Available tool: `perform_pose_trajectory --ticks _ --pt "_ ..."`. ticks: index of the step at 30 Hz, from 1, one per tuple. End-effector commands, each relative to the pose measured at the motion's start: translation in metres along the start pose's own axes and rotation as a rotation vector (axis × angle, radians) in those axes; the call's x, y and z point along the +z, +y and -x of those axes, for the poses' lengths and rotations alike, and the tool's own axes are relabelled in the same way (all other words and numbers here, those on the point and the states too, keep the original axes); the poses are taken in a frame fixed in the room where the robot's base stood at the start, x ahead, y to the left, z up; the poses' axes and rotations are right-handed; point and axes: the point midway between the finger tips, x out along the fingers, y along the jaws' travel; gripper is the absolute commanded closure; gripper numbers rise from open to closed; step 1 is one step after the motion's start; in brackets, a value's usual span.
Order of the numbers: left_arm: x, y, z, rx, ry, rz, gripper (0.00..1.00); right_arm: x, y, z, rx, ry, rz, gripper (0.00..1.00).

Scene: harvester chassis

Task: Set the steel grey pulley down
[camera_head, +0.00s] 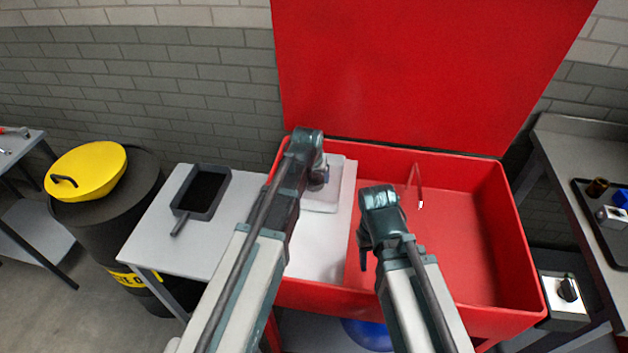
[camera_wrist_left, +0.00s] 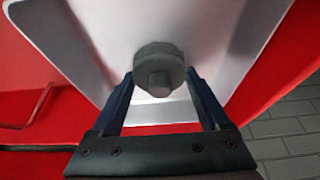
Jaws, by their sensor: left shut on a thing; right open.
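The steel grey pulley (camera_wrist_left: 158,68) is a round grey part with a short hub, held between the blue fingers of my left gripper (camera_wrist_left: 160,85). In the wrist view it is over the pale grey tray (camera_wrist_left: 215,28); I cannot tell whether it touches the tray floor. In the head view my left gripper (camera_head: 322,178) is over the tray (camera_head: 338,190), at the left back of the red basin, and the pulley is mostly hidden. My right gripper (camera_head: 364,260) is open and empty over the basin, right of the white shelf.
The red basin (camera_head: 455,245) has a raised lid (camera_head: 420,70) and a thin red spout (camera_head: 416,180). A white shelf (camera_head: 318,255) covers its left part. To the left are a side table (camera_head: 165,245) with a black-framed tray (camera_head: 204,214) and a yellow-lidded drum (camera_head: 90,168).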

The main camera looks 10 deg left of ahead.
Motion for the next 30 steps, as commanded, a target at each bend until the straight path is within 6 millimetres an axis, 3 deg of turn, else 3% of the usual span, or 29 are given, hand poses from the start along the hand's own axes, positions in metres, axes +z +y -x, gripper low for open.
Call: perform_pose_trajectory --ticks 8,9,12,23,30 --pt "0.001 0.0 -0.003 0.0 0.001 0.0 1.0 0.0 0.0 -0.003 0.0 0.0 0.0 0.53" --pt "0.001 0.0 -0.002 0.0 0.0 0.0 0.16 0.0 0.0 -0.002 0.0 0.0 0.0 0.53" --pt "0.001 0.0 -0.001 0.0 0.0 0.0 0.0 0.0 0.0 -0.002 0.0 0.0 0.0 0.53" --pt "-0.001 0.0 0.002 0.0 0.0 0.0 0.0 0.0 0.0 0.002 0.0 0.0 0.0 0.53" --pt "-0.002 0.0 0.023 0.0 0.0 0.0 0.0 0.001 0.002 0.021 0.0 0.0 0.0 0.53"
